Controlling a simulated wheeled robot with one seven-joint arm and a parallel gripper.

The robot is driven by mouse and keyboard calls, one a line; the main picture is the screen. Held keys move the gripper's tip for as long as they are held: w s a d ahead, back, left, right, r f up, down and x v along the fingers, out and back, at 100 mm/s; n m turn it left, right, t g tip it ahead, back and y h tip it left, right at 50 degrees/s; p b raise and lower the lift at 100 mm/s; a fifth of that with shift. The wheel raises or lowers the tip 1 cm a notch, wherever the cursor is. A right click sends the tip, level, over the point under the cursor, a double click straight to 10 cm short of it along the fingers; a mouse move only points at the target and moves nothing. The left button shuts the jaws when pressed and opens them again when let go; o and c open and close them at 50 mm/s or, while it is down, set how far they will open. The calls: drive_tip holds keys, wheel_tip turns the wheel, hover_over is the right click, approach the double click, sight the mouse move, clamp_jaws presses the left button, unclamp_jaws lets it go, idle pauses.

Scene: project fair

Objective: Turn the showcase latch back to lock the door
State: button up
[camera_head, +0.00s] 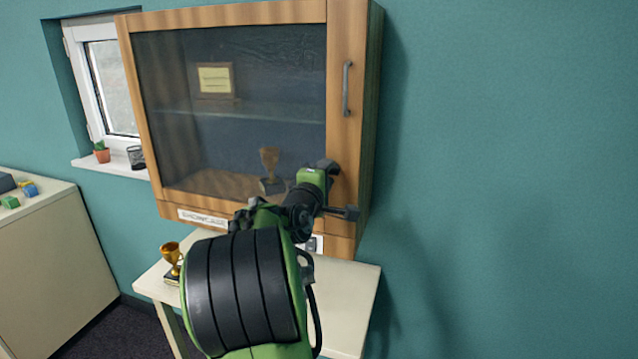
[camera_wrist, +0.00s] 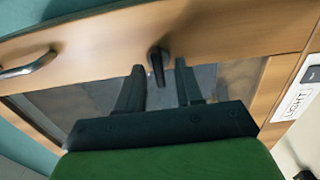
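The showcase (camera_head: 345,40) is a wall cabinet with a wood-framed glass door that looks closed. The dark showcase latch (camera_wrist: 158,64) sits on the wooden frame in the wrist view, its lever pointing toward my gripper. My gripper (camera_wrist: 158,78) is open, its two dark fingers apart with the latch lever showing in the gap between them. I cannot tell whether either finger touches it. In the head view my gripper (camera_head: 340,188) is at the lower right of the door frame and hides the latch. The grey door handle (camera_head: 347,88) is above it, and also shows in the wrist view (camera_wrist: 28,66).
A light switch plate (camera_wrist: 298,102) marked LIGHT is below the door, near my gripper. A small table (camera_head: 350,290) with a gold trophy (camera_head: 171,255) stands beneath the showcase. A window (camera_head: 112,85) and a cabinet (camera_head: 50,250) are at left. The wall at right is bare.

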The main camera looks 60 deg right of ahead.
drive_tip(key=s+a+b, duration=0.1)
drive_tip(key=s+a, duration=0.1)
drive_tip(key=a, duration=1.3)
drive_tip(key=shift+s, duration=0.2)
